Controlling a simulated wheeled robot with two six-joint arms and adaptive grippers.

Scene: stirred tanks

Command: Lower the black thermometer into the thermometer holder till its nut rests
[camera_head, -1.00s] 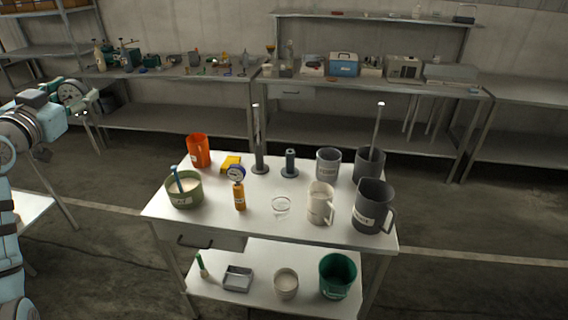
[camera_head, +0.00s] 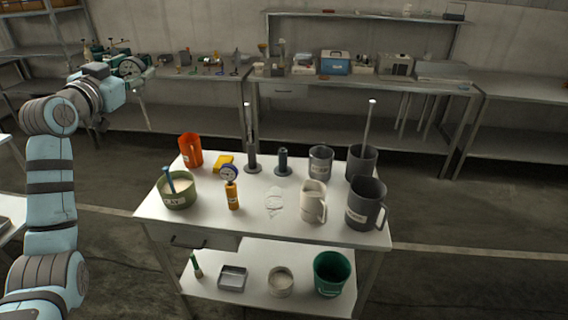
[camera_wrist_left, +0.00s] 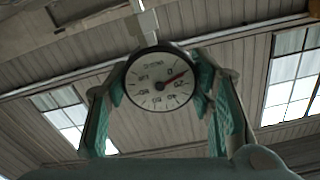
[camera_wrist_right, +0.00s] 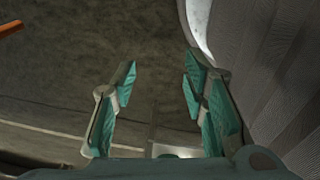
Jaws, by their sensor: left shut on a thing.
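The black thermometer, a round white dial with a black rim and a red needle (camera_wrist_left: 160,80), is between the teal fingers of my left gripper (camera_wrist_left: 162,70), shut on it. In the head view the thermometer (camera_head: 131,67) is at the upper left, off the table, with a thin pale stem slanting down; my left gripper (camera_head: 116,76) is beside the dial. A short dark upright tube on a round base (camera_head: 283,162), on the white table, looks like the thermometer holder; it is well to the right of the thermometer. My right gripper (camera_wrist_right: 160,75) is open and empty, outside the head view.
A clear outline lies mid-table.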

